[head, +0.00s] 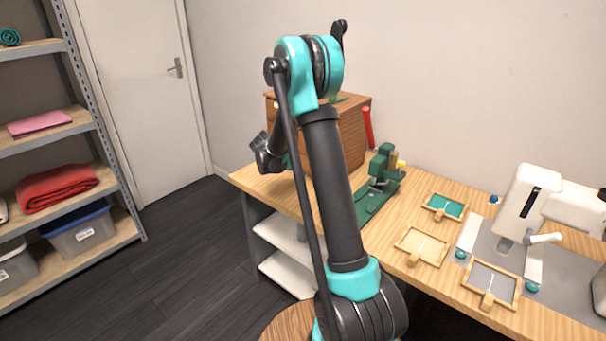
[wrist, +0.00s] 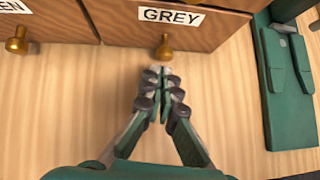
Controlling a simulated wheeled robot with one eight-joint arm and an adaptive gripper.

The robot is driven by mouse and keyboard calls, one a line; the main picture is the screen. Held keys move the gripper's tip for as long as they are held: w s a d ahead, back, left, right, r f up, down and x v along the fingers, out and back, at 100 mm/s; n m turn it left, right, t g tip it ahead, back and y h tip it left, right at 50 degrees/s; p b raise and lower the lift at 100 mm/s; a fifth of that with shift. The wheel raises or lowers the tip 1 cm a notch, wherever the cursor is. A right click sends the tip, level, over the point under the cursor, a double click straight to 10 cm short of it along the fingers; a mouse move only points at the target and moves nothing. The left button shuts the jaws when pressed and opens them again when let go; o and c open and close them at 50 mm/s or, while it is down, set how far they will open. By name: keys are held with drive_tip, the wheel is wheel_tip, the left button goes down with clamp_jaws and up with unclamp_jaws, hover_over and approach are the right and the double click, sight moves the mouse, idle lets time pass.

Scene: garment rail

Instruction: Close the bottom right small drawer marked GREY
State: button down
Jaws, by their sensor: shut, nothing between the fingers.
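The GREY drawer (wrist: 215,30) is at the top centre of the wrist view, with a wooden front, a white label reading GREY (wrist: 171,17) and a round brass knob (wrist: 163,50). How far it stands out from the cabinet is hard to tell. My gripper (wrist: 160,74) is shut and empty, its fingertips pointing at the knob and just in front of it. I cannot tell whether they touch. In the head view the wooden cabinet (head: 353,135) stands at the table's far left, partly behind my arm, which hides the drawer.
Another drawer with a brass knob (wrist: 17,41) and a label ending in "EN" is on the left. A green metal device (wrist: 288,80) stands right of the cabinet. Small framed trays (head: 421,246) and a white machine (head: 530,205) are further right. Bare tabletop lies before the drawers.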

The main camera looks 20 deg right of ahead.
drive_tip(key=shift+s+a+r, duration=0.1)
drive_tip(key=shift+s+a, duration=0.15)
drive_tip(key=shift+a, duration=0.25)
drive_tip(key=shift+s+a, duration=0.2)
drive_tip(key=shift+a, duration=0.25)
drive_tip(key=v, duration=0.9)
drive_tip(key=s+f+m+y, duration=0.3)
drive_tip(key=s+m, duration=0.8)
drive_tip(key=s, duration=0.6)
drive_tip(key=s+f+m+y, duration=0.3)
drive_tip(key=s+m, duration=0.9)
drive_tip(key=s, duration=0.6)
drive_tip(key=shift+d+f+y, duration=0.2)
drive_tip(key=shift+f+y, duration=0.05)
drive_tip(key=shift+y, duration=0.55)
drive_tip(key=shift+s, duration=0.1)
